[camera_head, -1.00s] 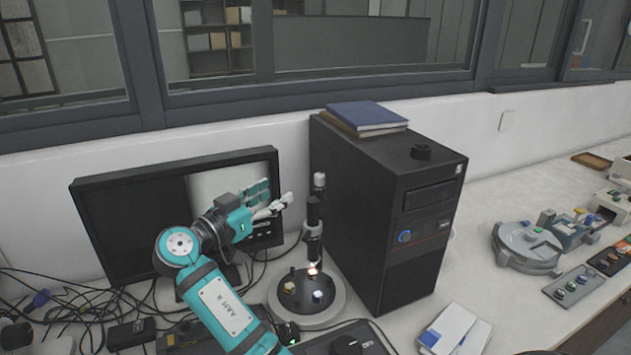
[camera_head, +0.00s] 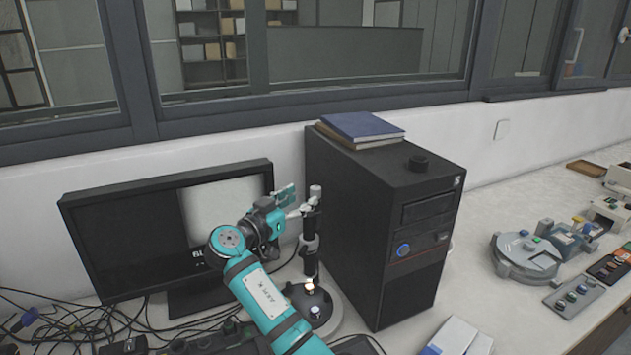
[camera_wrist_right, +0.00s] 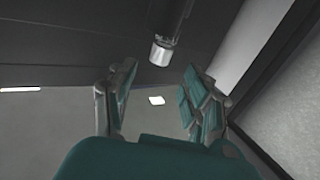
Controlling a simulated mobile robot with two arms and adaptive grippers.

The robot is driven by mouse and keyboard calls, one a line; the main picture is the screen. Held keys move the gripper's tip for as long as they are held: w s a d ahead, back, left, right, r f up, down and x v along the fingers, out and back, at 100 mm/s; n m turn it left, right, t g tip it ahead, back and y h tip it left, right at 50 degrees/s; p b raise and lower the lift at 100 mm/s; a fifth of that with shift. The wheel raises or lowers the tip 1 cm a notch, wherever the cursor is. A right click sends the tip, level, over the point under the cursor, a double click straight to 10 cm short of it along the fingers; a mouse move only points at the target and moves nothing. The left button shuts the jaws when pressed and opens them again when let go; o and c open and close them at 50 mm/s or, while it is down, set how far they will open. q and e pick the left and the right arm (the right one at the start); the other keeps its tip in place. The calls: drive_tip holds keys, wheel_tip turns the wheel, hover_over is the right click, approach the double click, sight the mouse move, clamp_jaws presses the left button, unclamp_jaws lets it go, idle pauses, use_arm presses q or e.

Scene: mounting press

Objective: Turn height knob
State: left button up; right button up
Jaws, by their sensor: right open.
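The black stand (camera_head: 311,232) stands upright on a round base (camera_head: 327,310) between the monitor and the computer tower. Its top carries a pale silver cap, and a silver collar shows lower on the column; I cannot tell for certain which part is the height knob. My right gripper (camera_head: 293,202) is open and empty just left of the column's upper part. In the right wrist view, a silver-ended black cylinder (camera_wrist_right: 161,52) lies ahead of the gap between the open fingers, apart from them. My arm hides part of the base. My left gripper is not in view.
A monitor (camera_head: 125,240) stands behind my right arm, with tangled cables (camera_head: 60,325) below it. A black computer tower (camera_head: 380,240) with books (camera_head: 362,128) on top stands close to the stand's right. Other devices (camera_head: 525,255) sit at the right.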

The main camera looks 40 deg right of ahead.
sight(313, 189)
drive_tip(key=p+x, duration=0.2)
drive_tip(key=x, duration=0.3)
drive_tip(key=shift+d+r, duration=0.2)
drive_tip(key=shift+d, duration=0.2)
drive_tip(key=shift+w+d+f, duration=0.15)
drive_tip(key=shift+d, duration=0.4)
clamp_jaws()
drive_tip(key=shift+f, duration=0.15)
